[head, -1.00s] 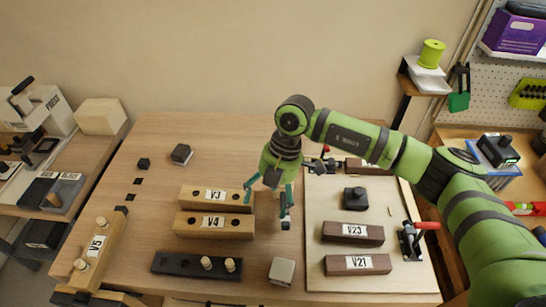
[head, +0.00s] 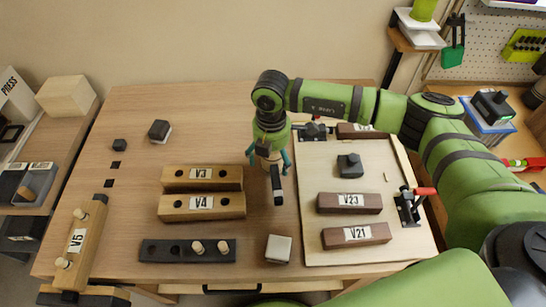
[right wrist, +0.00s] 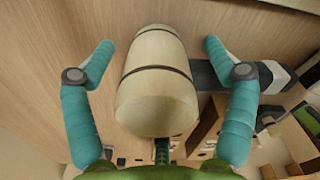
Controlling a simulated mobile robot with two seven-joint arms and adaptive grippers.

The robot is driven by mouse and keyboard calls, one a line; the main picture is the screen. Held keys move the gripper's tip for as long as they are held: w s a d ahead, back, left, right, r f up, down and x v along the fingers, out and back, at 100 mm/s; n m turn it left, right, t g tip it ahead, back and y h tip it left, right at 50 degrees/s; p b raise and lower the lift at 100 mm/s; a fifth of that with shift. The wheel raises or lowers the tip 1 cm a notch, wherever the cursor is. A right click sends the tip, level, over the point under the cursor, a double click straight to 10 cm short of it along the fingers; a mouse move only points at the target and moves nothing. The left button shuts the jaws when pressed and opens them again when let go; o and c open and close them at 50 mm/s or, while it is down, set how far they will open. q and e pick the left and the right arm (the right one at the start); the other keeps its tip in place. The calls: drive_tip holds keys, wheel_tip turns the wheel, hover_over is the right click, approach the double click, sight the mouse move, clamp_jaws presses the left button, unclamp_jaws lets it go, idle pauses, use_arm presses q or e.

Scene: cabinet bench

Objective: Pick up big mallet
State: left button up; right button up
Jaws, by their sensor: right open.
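The big mallet has a pale wooden barrel-shaped head with dark bands, seen large in the right wrist view (right wrist: 158,85). A dark grey handle runs from it to the right, passing behind one finger. In the head view its dark handle (head: 278,188) points toward the front of the bench, and its head is mostly hidden by my right gripper (head: 268,160). My right gripper is open, pointing down over the mallet head. In the right wrist view its two teal fingers (right wrist: 160,82) stand on either side of the head, with gaps visible. My left gripper is not in view.
Wooden blocks V3 (head: 202,174) and V4 (head: 201,203) lie just left of the mallet. A pale board (head: 312,240) with dark blocks V23 (head: 350,201) and V21 (head: 357,235) and a red-handled clamp (head: 409,203) lies right. A small grey-white block (head: 279,249) sits in front.

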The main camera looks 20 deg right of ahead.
drive_tip(key=shift+f, duration=0.9)
drive_tip(key=c, duration=1.4)
drive_tip(key=shift+r, duration=0.45)
wheel_tip(320, 180, up, 2)
drive_tip(key=shift+w+r+b, duration=0.1)
drive_tip(key=shift+r+b, duration=0.15)
drive_tip(key=shift+b, duration=0.5)
drive_tip(key=shift+s+d+r+b, duration=0.7)
drive_tip(key=shift+d+r, duration=0.6)
drive_tip(key=shift+d, duration=0.5)
drive_tip(key=shift+s+d+r+b, duration=0.45)
drive_tip(key=shift+s+d+r, duration=0.4)
drive_tip(key=shift+d+r, duration=0.7)
drive_tip(key=shift+s+d+r+b, duration=0.6)
drive_tip(key=shift+s+d+r, duration=0.3)
drive_tip(key=shift+d, duration=1.15)
drive_tip(key=shift+w+r, duration=0.1)
